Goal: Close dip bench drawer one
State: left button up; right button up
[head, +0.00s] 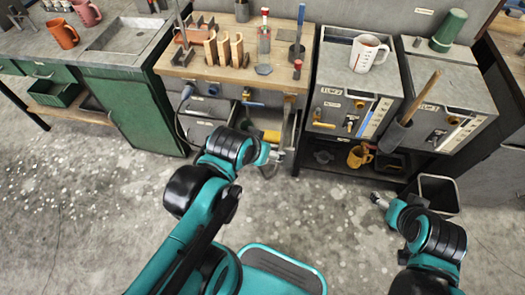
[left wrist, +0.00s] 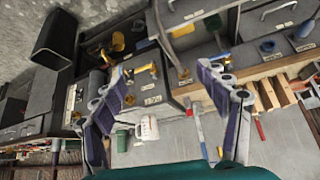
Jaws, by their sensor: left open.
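The bench with the wooden top (head: 235,75) stands at the middle back of the head view, with grey drawers below. An open drawer (head: 288,132) sticks out under its right half, with something yellow inside; my left gripper partly hides it. I cannot read which drawer is number one. My left gripper (head: 276,156) is in front of this drawer, at its lower edge; contact cannot be told. In the left wrist view its two fingers (left wrist: 168,84) are wide apart with nothing between them. My right gripper (head: 378,201) is low at the right, away from the bench; its fingers are too small to judge.
Grey machines (head: 352,95) with valves stand right of the bench. A black bin (head: 438,192) is on the floor near my right arm. A green cabinet (head: 140,108) stands left. The floor in front is clear.

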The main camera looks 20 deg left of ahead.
aim_at(271, 117)
jog(key=u, duration=0.95)
jog(key=k+u, duration=0.65)
jog(key=i+l, duration=0.05)
jog(key=i, duration=0.05)
